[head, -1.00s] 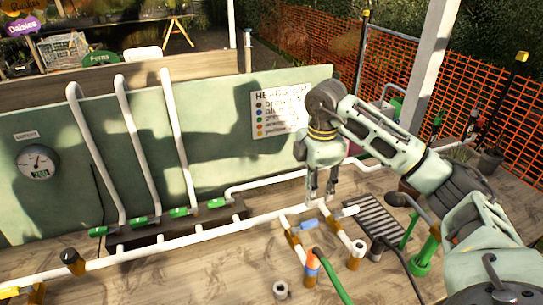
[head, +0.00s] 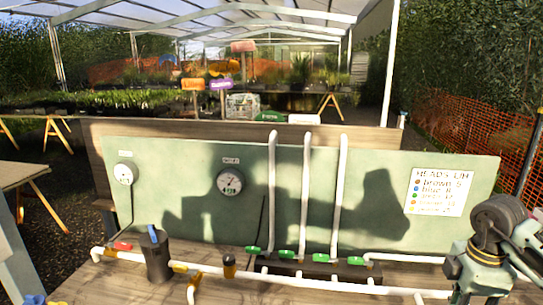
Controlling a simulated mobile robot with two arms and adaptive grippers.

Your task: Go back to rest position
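My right gripper (head: 478,278) is at the lower right of the head view, in front of the right end of the green board (head: 390,165). Its wrist and palm show, but its fingertips are cut off by the bottom edge, so its opening and any contact are hidden. My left gripper is not in view.
White pipes (head: 240,274) run along the wooden bench below the board, with three upright white tubes rising from green fittings. A dark cylinder (head: 157,258) stands at left. Two gauges and a sign (head: 435,191) are on the board. An orange fence (head: 490,140) stands at right.

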